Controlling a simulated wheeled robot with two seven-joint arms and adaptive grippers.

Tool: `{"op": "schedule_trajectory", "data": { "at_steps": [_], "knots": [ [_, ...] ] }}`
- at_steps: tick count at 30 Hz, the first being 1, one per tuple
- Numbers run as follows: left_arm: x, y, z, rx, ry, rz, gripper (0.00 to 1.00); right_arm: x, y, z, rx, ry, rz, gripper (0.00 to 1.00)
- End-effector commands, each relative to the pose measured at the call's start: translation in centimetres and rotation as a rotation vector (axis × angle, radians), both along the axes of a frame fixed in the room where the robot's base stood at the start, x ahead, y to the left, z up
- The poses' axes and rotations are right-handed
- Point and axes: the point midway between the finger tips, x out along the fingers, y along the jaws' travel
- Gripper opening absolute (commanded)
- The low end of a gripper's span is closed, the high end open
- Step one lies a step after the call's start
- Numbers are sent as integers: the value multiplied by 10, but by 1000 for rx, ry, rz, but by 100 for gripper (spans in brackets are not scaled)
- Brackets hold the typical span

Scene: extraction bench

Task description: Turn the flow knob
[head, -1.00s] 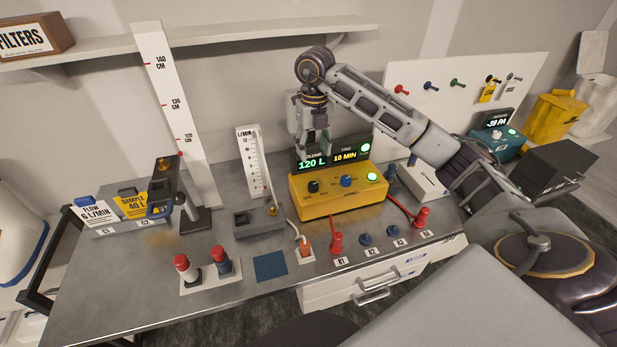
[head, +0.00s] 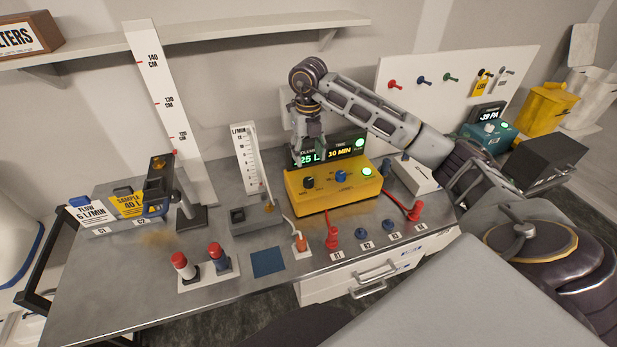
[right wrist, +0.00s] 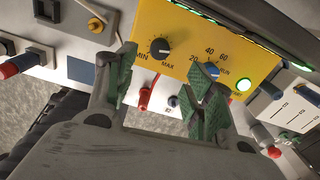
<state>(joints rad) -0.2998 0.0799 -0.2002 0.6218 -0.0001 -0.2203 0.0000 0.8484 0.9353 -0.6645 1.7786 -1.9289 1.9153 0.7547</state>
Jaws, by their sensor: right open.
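The yellow pump box (head: 330,201) stands on the bench. Its black knob (head: 308,182), marked MIN and MAX, is at the left of its top, with a blue knob (head: 340,176) to its right. My right gripper (head: 311,158) is open and empty, above and behind the black knob, in front of the display. In the right wrist view, the open fingers (right wrist: 165,75) lie on either side of the black knob (right wrist: 160,48) in the picture, apparently without touching it. The right finger partly covers the blue knob (right wrist: 214,71). My left gripper is out of view.
The display (head: 345,148) behind the box is partly hidden by my gripper. A flow tube (head: 251,160) and a black clamp stand (head: 190,212) are to the left. A hose and a red cable run near the box. A lit green button (head: 367,171) is on the box.

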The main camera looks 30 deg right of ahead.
Motion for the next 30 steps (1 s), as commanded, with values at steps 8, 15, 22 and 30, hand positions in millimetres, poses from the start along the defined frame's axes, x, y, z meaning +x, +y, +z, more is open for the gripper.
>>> {"op": "schedule_trajectory", "data": {
  "at_steps": [8, 15, 22, 30],
  "knots": [
    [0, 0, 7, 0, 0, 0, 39, -1, 0, -31, 0, 3, 0, 53],
    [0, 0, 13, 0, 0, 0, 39, -1, 0, -59, 0, 4, -1, 53],
    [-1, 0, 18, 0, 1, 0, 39, 0, 0, -86, 0, 2, 0, 53],
    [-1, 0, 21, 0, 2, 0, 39, 0, 0, -102, 0, 0, 0, 53]
  ]
}}
